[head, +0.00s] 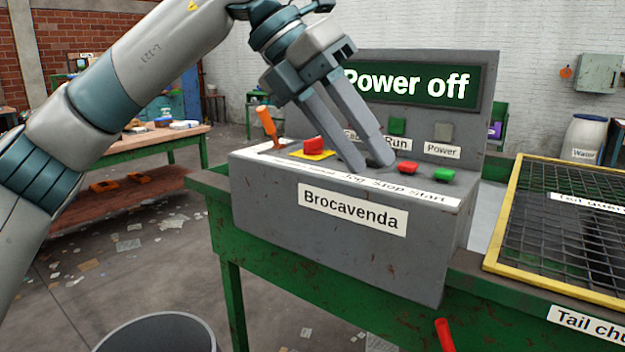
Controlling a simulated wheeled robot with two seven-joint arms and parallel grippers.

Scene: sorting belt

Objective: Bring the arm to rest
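My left arm comes in from the left and reaches over the grey control box labelled Brocavenda (340,240). My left gripper (372,164) points down at the box's sloped top, with its two long grey fingers apart and nothing held between them. The fingertips are at the dark Jog button, which they partly hide; I cannot tell whether they touch it. A red button (402,168) and a green button (443,175) are just to the right of the fingertips. The display (410,87) above reads "Power off". My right gripper is not in view.
On the box's left are an orange lever (267,123) and a red button (313,145) on yellow. A yellow-framed mesh guard (508,215) lies to the right. A red handle (445,335) stands in front. A dark bin (155,335) is at the lower left.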

